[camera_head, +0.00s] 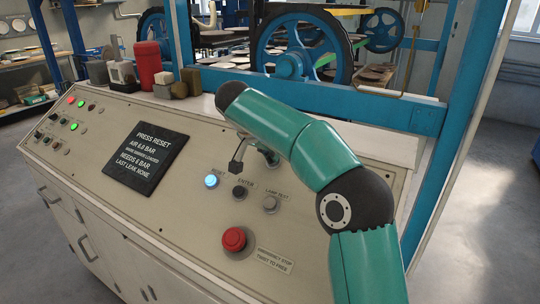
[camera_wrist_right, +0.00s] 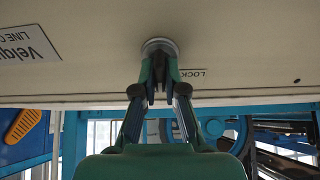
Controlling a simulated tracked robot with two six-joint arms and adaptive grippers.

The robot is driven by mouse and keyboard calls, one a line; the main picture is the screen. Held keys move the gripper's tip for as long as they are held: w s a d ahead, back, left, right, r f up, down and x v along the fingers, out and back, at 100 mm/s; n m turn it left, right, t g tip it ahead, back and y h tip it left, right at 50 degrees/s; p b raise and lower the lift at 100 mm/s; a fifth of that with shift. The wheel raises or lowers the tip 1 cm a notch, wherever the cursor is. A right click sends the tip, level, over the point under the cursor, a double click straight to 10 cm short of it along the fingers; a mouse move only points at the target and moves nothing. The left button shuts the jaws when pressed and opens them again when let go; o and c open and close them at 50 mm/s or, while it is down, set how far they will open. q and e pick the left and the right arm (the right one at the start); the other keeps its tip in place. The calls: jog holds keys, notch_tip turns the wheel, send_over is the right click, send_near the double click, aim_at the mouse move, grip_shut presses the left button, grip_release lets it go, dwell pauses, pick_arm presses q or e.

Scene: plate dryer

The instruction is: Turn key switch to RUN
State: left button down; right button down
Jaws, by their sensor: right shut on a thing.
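My right gripper (camera_wrist_right: 160,88) is shut at a round silver collar (camera_wrist_right: 160,45) on the panel in the right wrist view. This collar looks like the key switch, and the fingers cover the key. A label whose visible letters read LOCK (camera_wrist_right: 192,73) is just beside it, partly hidden by a finger. In the head view my right arm (camera_head: 310,145) hides most of the gripper and the switch. My left gripper is not in view.
The sloped control panel (camera_head: 110,205) carries a screen (camera_head: 146,160) reading PRESS RESET, a lit reset button (camera_head: 211,181) and a red emergency stop (camera_head: 234,239). The blue machine frame (camera_head: 330,96) is behind.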

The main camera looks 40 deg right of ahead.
jog(key=shift+f, duration=0.1)
dwell(0.3)
jog(key=c, duration=1.2)
grip_release()
jog(key=shift+c, duration=0.2)
jog(key=v, duration=1.2)
